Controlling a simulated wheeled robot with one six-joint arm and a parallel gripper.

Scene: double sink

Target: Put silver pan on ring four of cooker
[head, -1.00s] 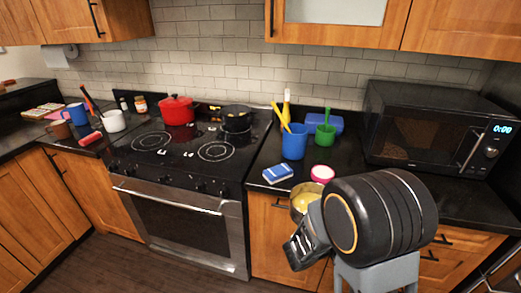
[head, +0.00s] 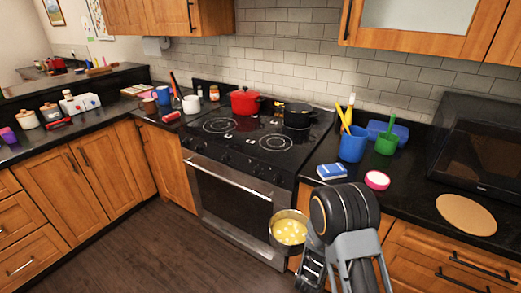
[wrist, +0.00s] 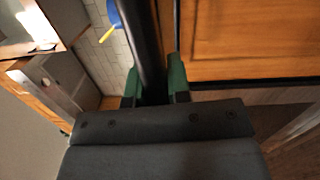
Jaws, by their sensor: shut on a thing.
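A silver pan (head: 290,232) with yellow pieces inside hangs in the air in front of the cooker's right side and the counter edge. My gripper (wrist: 155,88) is shut on its dark handle (wrist: 147,45) in the wrist view. In the head view my arm hides most of the grip. The cooker (head: 238,170) stands behind and to the left of the pan. Its two front rings, left (head: 220,125) and right (head: 277,142), are bare. A red pot (head: 245,102) stands at the back left and a black pan (head: 297,115) at the back right. I cannot tell the ring numbers.
Right of the cooker are a blue sponge box (head: 331,171), a pink-rimmed cup (head: 377,180), a blue utensil cup (head: 352,145), a green cup (head: 387,144) and a microwave (head: 485,150). A white mug (head: 191,104) stands left of the cooker. The floor in front is clear.

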